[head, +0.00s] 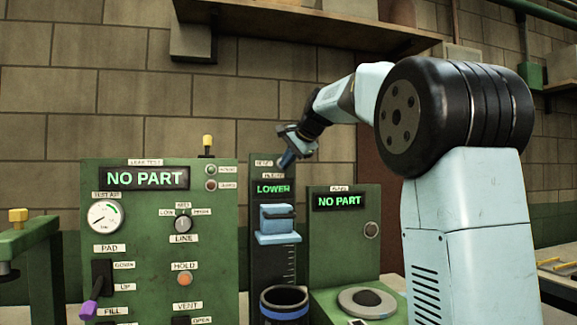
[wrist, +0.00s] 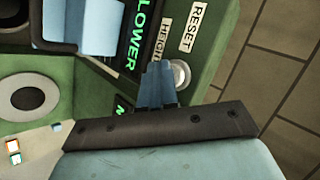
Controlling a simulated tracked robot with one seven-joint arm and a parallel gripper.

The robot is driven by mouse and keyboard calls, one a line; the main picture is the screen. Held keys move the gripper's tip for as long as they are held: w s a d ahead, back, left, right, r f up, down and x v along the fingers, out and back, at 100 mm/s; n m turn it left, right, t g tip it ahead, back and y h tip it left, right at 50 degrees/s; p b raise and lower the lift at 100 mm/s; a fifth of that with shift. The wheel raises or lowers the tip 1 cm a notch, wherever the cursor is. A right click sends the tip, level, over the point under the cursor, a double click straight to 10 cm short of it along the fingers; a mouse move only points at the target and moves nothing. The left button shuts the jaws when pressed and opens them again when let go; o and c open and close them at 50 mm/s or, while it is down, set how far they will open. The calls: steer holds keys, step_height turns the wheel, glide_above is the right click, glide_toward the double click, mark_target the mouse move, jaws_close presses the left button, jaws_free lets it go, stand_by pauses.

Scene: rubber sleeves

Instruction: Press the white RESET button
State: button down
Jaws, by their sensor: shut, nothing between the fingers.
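The white round button (wrist: 181,74) shows in the wrist view, below the RESET label (wrist: 194,28), on the narrow green panel. My gripper (wrist: 155,72) is shut and empty, with its blue fingertips just left of the button and partly over its edge. I cannot tell whether they touch it. In the head view my gripper (head: 287,160) is at the top of the middle green column, and the button is hidden behind it or too small to make out. The RESET label (head: 263,163) shows left of the fingertips.
Below the gripper are the LOWER display (head: 272,189) and a blue carriage (head: 278,224). The leak test panel (head: 146,250) stands to the left, and another NO PART panel (head: 340,245) to the right. A shelf (head: 330,30) hangs above.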

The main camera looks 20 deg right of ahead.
steer(key=shift+s, duration=0.75)
steer(key=shift+s, duration=2.55)
steer(key=s+f+n+g+h, duration=0.1)
steer(key=s+f+n, duration=0.4)
steer(key=s+f, duration=0.9)
steer(key=s+d+f+n+g+h, duration=0.1)
steer(key=s+f+n, duration=0.5)
steer(key=s+f, duration=0.9)
steer(key=s+g+h, duration=0.1)
steer(key=s, duration=0.4)
steer(key=shift+s+d+f+h, duration=0.15)
steer(key=shift+s+h, duration=0.25)
